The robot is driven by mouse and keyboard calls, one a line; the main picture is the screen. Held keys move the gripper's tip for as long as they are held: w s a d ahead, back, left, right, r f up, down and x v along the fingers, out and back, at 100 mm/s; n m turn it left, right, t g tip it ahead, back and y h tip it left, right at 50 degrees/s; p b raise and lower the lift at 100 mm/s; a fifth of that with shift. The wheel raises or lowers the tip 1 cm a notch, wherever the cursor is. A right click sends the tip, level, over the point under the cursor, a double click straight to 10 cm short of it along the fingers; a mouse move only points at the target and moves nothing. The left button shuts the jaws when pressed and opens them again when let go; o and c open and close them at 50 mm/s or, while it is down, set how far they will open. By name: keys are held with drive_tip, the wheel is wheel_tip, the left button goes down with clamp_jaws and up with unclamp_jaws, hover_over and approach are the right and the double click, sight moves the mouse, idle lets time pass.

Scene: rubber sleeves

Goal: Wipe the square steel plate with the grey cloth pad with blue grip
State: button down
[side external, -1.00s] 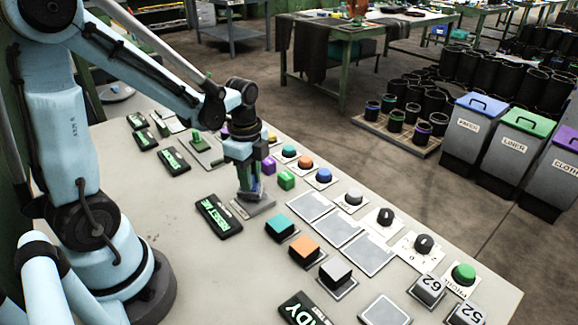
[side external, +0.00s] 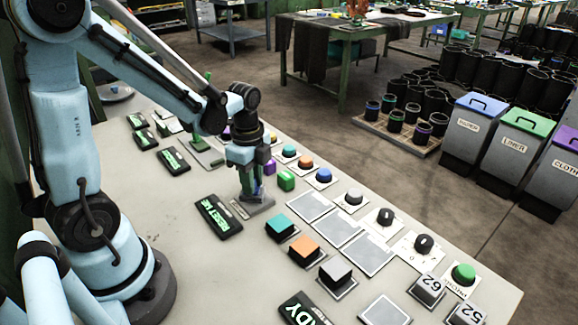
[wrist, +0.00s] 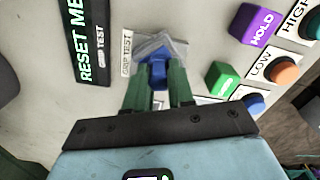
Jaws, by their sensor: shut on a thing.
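The grey cloth pad (side external: 259,209) lies at the table's middle, close to the label reading RESET ME. In the wrist view the grey pad (wrist: 150,44) shows beyond my fingers with its blue grip (wrist: 158,70) between them. My gripper (side external: 250,190) points down and is shut on the blue grip; it also shows in the wrist view (wrist: 160,88). I cannot tell whether the pad's underside touches the table. Several flat grey plates lie to the right: one near the pad (side external: 311,206), one in the middle (side external: 335,230), and one farther along (side external: 368,254). Another lies at the front (side external: 385,311).
A green block (side external: 286,180) stands close right of my gripper. Teal (side external: 279,227), orange (side external: 304,248) and grey (side external: 336,271) blocks stand between the pad and the front. Knobs and buttons line the right table edge. A black RESET ME label (side external: 218,216) lies left.

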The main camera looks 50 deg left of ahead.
drive_tip(key=shift+a+r, duration=0.15)
drive_tip(key=shift+a, duration=0.75)
drive_tip(key=shift+a+r, duration=0.15)
drive_tip(key=shift+r, duration=0.35)
drive_tip(key=shift+a+r, duration=0.15)
drive_tip(key=shift+r, duration=3.25)
drive_tip(key=shift+f, duration=0.15)
drive_tip(key=shift+s+d+f, duration=0.1)
drive_tip(key=shift+f, duration=2.8)
drive_tip(key=shift+f, duration=1)
drive_tip(key=shift+d, duration=3.3)
